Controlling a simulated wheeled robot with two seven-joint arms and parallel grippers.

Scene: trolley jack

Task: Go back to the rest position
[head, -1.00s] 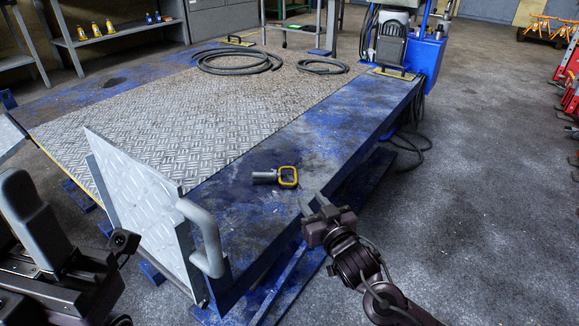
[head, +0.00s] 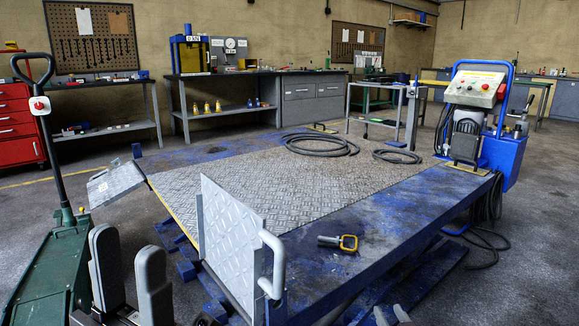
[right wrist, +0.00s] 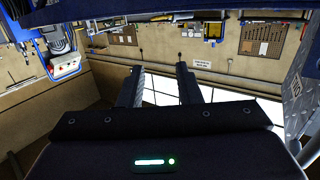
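My left gripper (head: 128,280) shows at the lower left of the head view. Its two grey fingers stand upright and apart, with nothing between them, in front of the lift platform and its raised tread plate. My right gripper (head: 390,316) shows only as fingertips at the bottom edge of the head view, near the platform's blue front side; its arm is out of frame. In the right wrist view its two dark fingers (right wrist: 158,88) are apart with an empty gap. A yellow-handled tool (head: 338,242) lies on the platform's blue border, apart from both grippers.
The lift platform (head: 395,215) fills the middle, with an upright tread plate (head: 230,235) and grey handle (head: 272,265) at its near corner. A green pallet truck (head: 50,265) stands at left. A blue control cart (head: 500,155) stands at right. Grey floor (head: 530,280) is clear at right.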

